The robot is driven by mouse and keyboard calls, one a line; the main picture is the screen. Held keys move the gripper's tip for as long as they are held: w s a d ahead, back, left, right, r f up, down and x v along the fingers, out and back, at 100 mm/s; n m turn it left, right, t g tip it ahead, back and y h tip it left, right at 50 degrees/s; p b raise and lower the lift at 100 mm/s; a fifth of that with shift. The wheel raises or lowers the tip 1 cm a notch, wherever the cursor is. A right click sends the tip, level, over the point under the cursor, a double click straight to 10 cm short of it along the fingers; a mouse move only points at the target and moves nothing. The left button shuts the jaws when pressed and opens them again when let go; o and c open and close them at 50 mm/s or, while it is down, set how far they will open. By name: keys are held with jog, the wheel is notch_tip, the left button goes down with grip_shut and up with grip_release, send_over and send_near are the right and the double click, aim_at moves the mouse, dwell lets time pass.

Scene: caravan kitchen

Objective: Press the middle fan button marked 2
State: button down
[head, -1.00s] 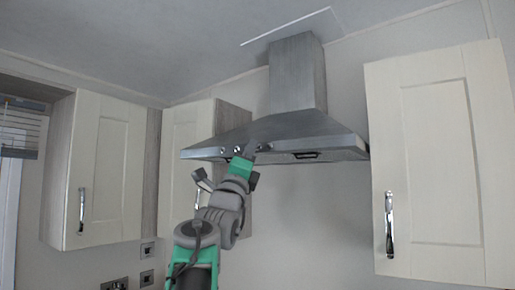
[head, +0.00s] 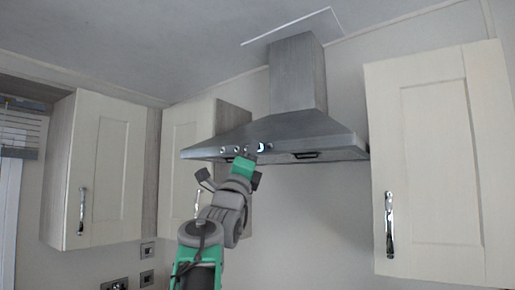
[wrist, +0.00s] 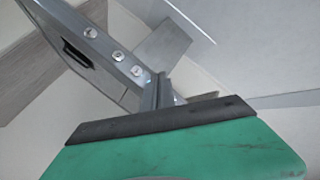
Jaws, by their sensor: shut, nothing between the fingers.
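The grey metal cooker hood (head: 300,127) has a row of small round buttons along its sloping front edge. In the head view, one button (head: 261,147) shows brighter, just right of and above my gripper (head: 249,157). In the wrist view, three buttons (wrist: 117,56) show in a line up and left of my gripper (wrist: 160,92). My gripper is shut and empty, its narrow tips close to the hood's front face. Contact cannot be told. The tips hide part of the row, with a bluish spot just beside them. The button marks are too small to read.
Cream wall cupboards stand left (head: 105,170) and right (head: 440,160) of the hood, with another cupboard (head: 185,150) close behind my arm.

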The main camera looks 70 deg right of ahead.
jog(key=shift+a+f, duration=0.1)
jog(key=shift+a+b, duration=0.3)
jog(key=shift+b, duration=0.2)
jog(key=w+a+b, duration=0.1)
jog(key=a+b, duration=0.3)
jog(key=a, duration=0.2)
dwell(0.3)
